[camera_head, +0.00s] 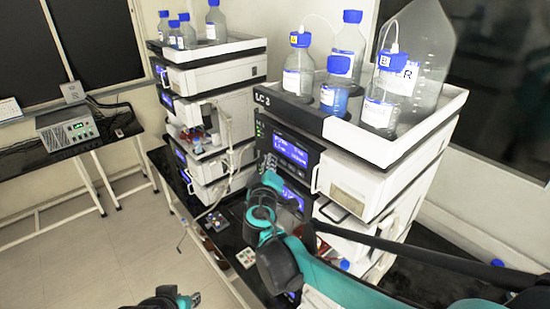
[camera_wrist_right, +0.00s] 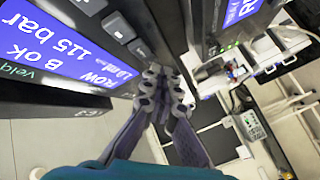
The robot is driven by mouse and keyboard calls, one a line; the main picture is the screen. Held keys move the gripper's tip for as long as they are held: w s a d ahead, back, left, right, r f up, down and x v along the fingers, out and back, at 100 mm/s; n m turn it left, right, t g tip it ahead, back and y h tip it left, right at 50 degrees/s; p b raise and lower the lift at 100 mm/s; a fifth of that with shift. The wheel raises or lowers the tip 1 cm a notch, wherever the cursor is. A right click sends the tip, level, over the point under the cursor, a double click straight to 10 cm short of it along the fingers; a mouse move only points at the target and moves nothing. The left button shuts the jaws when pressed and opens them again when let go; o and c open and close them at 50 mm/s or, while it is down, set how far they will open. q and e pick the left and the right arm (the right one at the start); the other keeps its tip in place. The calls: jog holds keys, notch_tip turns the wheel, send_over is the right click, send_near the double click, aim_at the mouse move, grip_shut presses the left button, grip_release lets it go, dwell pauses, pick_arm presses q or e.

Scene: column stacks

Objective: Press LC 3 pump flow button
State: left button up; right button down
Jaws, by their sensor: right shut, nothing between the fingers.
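The LC 3 stack (camera_head: 325,125) stands at the right in the head view, its label on the top tray's front. Its pump has a dark front panel with a lit blue display (camera_head: 290,151). In the right wrist view the display (camera_wrist_right: 60,45) reads 115 bar, and dark buttons (camera_wrist_right: 118,27) sit beside it. I cannot read the button labels. My right gripper (camera_head: 270,178) is shut and empty, in front of the panel just below the display. Its fingertips (camera_wrist_right: 166,82) are close to the panel edge; contact cannot be told. My left gripper (camera_head: 172,300) is only partly visible at the bottom edge.
Blue-capped bottles (camera_head: 298,75) stand in the tray on top of LC 3. Another instrument stack (camera_head: 205,75) is behind at the left. Floor between is clear.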

jog(key=shift+s+a, duration=0.4)
jog(key=shift+a, duration=0.15)
jog(key=shift+s+a, duration=0.75)
jog(key=shift+a, duration=0.25)
jog(key=shift+s+a, duration=0.7)
jog(key=shift+a, duration=0.3)
